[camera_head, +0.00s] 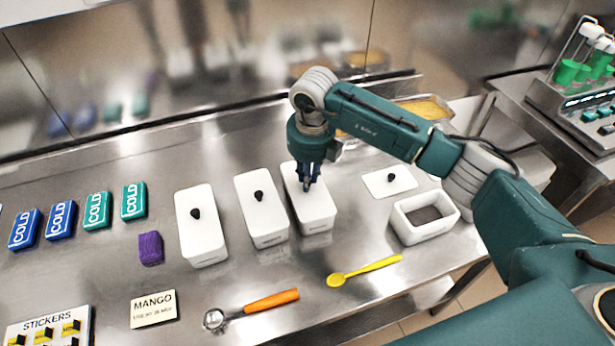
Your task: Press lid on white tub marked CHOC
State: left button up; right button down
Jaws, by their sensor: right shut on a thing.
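Three white lidded tubs with black knobs stand in a row: a left tub (205,238), a middle tub (266,222) and a right tub (318,212). My right gripper (308,184) points down over the right tub, shut on its lid's knob, which the fingers hide. That lid appears to lie on the tub; I cannot tell whether it is fully seated. Further right stands an open white tub (408,232) with dark contents. A loose white lid (377,186) with a black knob lies behind it. The tub markings are too small to read. My left gripper is out of view.
A yellow spoon (364,271), an orange-handled scoop (262,303) and a MANGO card (153,309) lie in front. A purple block (150,248) and several COLD packs (97,211) are left. The metal counter (225,168) is bare behind the tubs.

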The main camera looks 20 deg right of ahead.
jog(key=shift+f, duration=0.1)
dwell(0.6)
jog(key=c, duration=1.6)
grip_release()
jog(key=shift+o, duration=0.7)
jog(key=o, duration=0.4)
jog(key=shift+r+p, duration=1.55)
jog(key=shift+r, duration=2)
